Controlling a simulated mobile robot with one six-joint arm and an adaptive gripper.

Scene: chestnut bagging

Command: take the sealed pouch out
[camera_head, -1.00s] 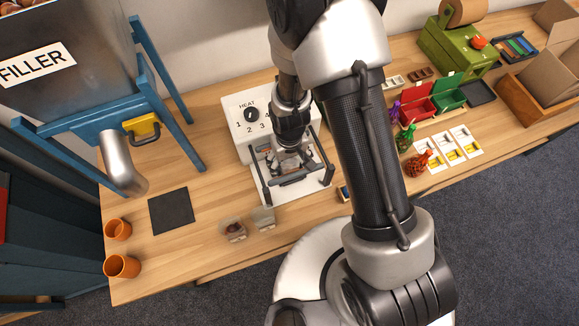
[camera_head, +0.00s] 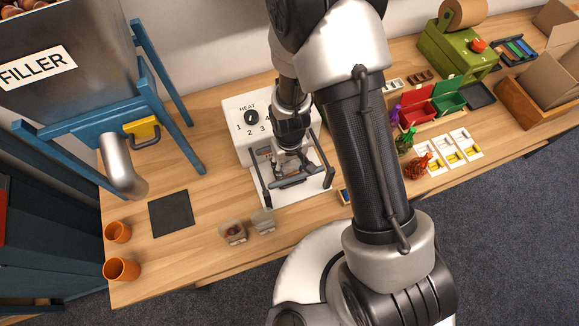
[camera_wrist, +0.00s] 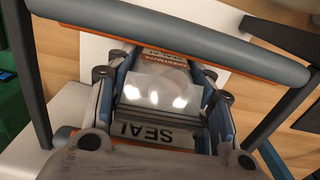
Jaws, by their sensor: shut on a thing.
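The pouch (camera_wrist: 162,88) is clear and shiny, with an orange printed band and a dark strip at its far end in the wrist view. My gripper (camera_wrist: 165,100) is shut on it, with blue-lined fingers on its left and right sides. The white sealer (camera_head: 240,105) has a HEAT dial. Its plate marked SEAL (camera_wrist: 155,137) shows close below the pouch in the wrist view. In the head view my gripper (camera_head: 285,172) is over the sealer's front, inside its bar frame, and mostly hides the pouch. I cannot tell whether the pouch still touches the sealer.
The sealer's grey bar (camera_wrist: 180,45) crosses close above the pouch in the wrist view, with arms on both sides. Two small clear containers (camera_head: 233,233) (camera_head: 263,221) stand in front. A dark mat (camera_head: 171,213) and orange cups (camera_head: 121,269) are left.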

